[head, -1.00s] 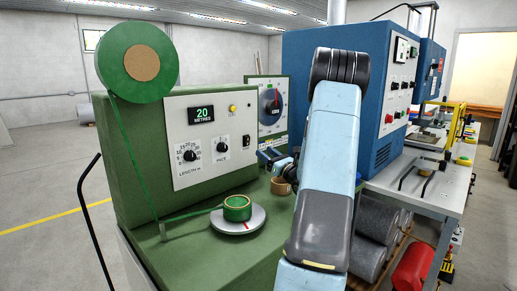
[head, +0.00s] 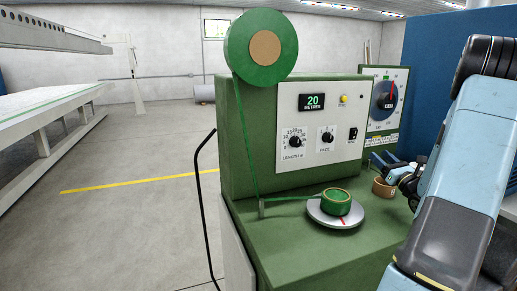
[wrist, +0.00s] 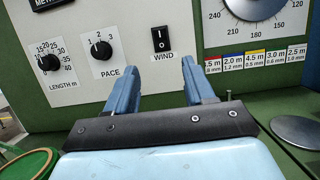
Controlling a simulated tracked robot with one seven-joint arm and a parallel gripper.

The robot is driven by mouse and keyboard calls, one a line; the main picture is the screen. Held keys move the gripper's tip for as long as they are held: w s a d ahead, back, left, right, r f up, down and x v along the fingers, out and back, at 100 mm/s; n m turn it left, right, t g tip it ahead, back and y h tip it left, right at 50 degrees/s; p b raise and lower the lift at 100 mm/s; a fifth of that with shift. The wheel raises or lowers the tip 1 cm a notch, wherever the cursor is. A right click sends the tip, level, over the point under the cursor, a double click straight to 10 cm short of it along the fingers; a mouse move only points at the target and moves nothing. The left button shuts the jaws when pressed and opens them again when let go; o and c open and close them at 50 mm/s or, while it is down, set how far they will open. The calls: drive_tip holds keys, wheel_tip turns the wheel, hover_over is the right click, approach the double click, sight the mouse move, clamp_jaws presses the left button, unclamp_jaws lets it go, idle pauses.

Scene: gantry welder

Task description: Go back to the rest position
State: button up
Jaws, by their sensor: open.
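My gripper (wrist: 158,88) shows in the wrist view with its two blue fingers apart and nothing between them. It points at the cream panel of the green winding machine (head: 255,235), just below the black WIND switch (wrist: 161,39). In the head view my gripper (head: 383,163) is small and partly hidden behind my arm, on the machine's right side. The panel has a display (head: 313,101) reading 20 METRES, a LENGTH knob (head: 296,141) and a PACE knob (head: 327,137).
A green spool (head: 335,202) sits on a round plate (head: 337,217) on the machine's deck. A brown ring (head: 383,187) lies near my gripper. A large green reel (head: 264,55) stands on top. A black bent rail (head: 205,200) is at left. Open floor (head: 130,225) lies further left.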

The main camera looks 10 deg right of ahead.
drive_tip(key=s+a+r+n+g+y, duration=0.1)
drive_tip(key=a+r+n+g+y, duration=0.2)
drive_tip(key=a, duration=0.6)
drive_tip(key=a+r+n+g+y, duration=0.1)
drive_tip(key=a+n+g+y, duration=0.25)
drive_tip(key=a+n, duration=0.35)
drive_tip(key=s+a+r+n+g+y, duration=0.1)
drive_tip(key=a+r+n+g+y, duration=0.2)
drive_tip(key=a, duration=0.7)
drive_tip(key=s+a+f+n+g+h, duration=0.1)
drive_tip(key=s+a+n+g+h, duration=0.65)
drive_tip(key=s+a+n, duration=0.65)
drive_tip(key=s+d+r+n+h, duration=0.1)
drive_tip(key=s+n+h, duration=0.1)
drive_tip(key=s, duration=0.4)
drive_tip(key=s+d+r+n+t+h, duration=0.1)
drive_tip(key=s+n+h, duration=0.2)
drive_tip(key=s+n, duration=0.2)
drive_tip(key=shift+s+d+r, duration=0.25)
drive_tip(key=shift+s+r, duration=0.1)
drive_tip(key=shift+s, duration=0.3)
